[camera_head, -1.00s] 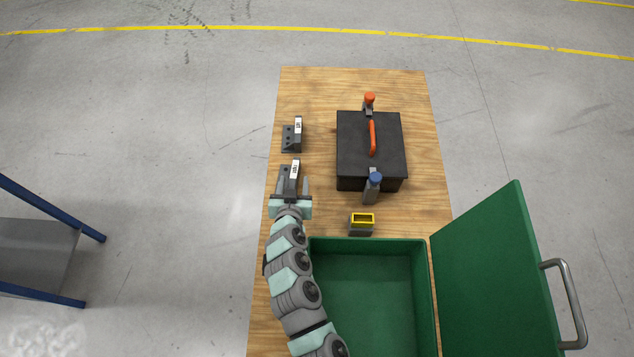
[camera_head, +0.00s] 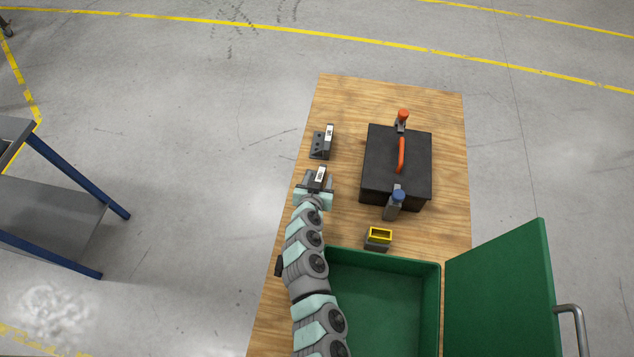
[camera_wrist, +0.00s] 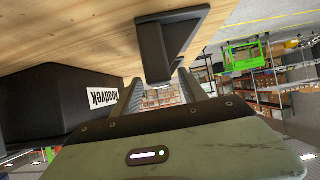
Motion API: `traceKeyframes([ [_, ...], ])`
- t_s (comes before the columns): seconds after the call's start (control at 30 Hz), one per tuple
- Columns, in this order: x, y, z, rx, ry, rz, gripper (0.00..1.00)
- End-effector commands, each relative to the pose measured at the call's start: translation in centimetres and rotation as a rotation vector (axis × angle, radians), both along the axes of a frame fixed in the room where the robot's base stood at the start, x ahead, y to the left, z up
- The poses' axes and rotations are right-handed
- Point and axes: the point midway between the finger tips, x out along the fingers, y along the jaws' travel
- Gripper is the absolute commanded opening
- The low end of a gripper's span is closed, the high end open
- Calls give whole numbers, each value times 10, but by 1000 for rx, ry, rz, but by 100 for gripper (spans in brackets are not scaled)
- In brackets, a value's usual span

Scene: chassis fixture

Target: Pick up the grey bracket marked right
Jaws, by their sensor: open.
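Two grey brackets with white labels are near the table's left edge. The far bracket (camera_head: 318,146) stands free. The near bracket (camera_head: 319,177) is at my gripper (camera_head: 315,185), partly hidden by it. The label writing is too small to read in the head view, so I cannot tell which is marked right. In the wrist view, a dark angled bracket (camera_wrist: 168,42) lies just beyond and between the fingers of my gripper (camera_wrist: 155,82). The jaws are open, with a finger on either side. I cannot tell whether they touch the bracket.
A black case (camera_head: 380,180) with an orange handle stands right of the brackets, with orange-topped (camera_head: 402,118) and blue-topped (camera_head: 396,203) parts at its ends. A small yellow-rimmed holder (camera_head: 378,240) and an open green box (camera_head: 440,300) are nearer. Bare wood separates brackets and case.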

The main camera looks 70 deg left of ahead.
Motion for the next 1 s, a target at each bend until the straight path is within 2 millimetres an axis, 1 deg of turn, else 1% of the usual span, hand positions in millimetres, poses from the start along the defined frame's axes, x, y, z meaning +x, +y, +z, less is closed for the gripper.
traceKeyframes([
  [0.1,2,3,-2,0,0,0,50],
  [0.33,2,3,-2,1,1,0,50],
  [0.9,2,3,-2,0,1,0,4],
  [0.93,2,3,-2,0,1,0,1],
  [1.0,2,3,-2,0,1,0,0],
])
